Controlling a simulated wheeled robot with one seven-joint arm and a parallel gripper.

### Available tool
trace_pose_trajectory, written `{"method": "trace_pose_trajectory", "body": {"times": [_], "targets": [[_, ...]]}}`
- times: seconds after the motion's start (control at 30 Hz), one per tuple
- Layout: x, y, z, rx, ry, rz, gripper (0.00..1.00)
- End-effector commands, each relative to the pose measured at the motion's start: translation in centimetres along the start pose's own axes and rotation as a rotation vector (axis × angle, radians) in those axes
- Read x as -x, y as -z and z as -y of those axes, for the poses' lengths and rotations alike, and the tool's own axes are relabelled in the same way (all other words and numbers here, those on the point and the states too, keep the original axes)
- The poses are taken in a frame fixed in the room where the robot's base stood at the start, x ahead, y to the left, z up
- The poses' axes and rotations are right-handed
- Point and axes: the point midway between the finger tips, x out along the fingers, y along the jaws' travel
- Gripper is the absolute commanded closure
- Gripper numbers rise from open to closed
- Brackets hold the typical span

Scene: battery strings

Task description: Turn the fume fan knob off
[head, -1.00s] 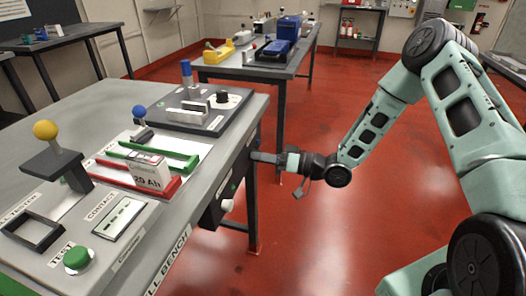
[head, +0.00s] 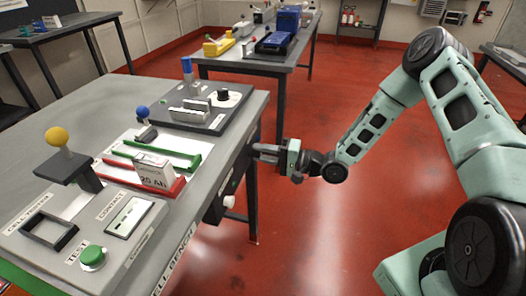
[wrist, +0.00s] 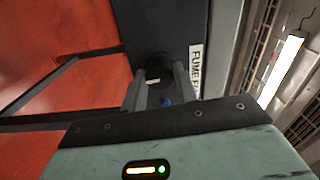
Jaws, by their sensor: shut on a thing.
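The fume fan knob (wrist: 154,68) is a dark round knob with a pale mark, on a dark panel in the wrist view. A white label (wrist: 196,72) beginning "FUME F" is beside it on the right. My gripper (wrist: 158,88) has one finger on each side of the knob and is shut on it. In the head view my gripper (head: 262,152) reaches the right side of the bench (head: 235,135). The knob is hidden there by the bench edge and the fingers.
A white knob (head: 229,202) sticks out lower on the bench's side. A green test button (head: 93,256), a yellow-topped lever (head: 58,137) and a battery block (head: 155,172) are on the benchtop. Red floor (head: 320,235) is open to the right.

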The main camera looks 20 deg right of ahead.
Motion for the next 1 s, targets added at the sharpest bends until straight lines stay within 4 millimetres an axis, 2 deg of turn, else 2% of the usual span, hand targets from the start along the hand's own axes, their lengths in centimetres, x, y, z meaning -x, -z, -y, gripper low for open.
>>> {"method": "trace_pose_trajectory", "body": {"times": [0.3,0.77,0.8,0.87,1.0], "targets": [[0.11,0.08,-0.09,-0.092,-0.002,-0.002,0.93],[0.12,0.08,-0.15,-0.106,-0.003,-0.003,0.93],[0.12,0.08,-0.15,-0.106,-0.003,-0.003,0.65],[0.11,0.07,-0.14,-0.105,-0.003,-0.003,0.49],[0.07,0.04,-0.1,-0.104,-0.002,-0.002,0.49]]}}
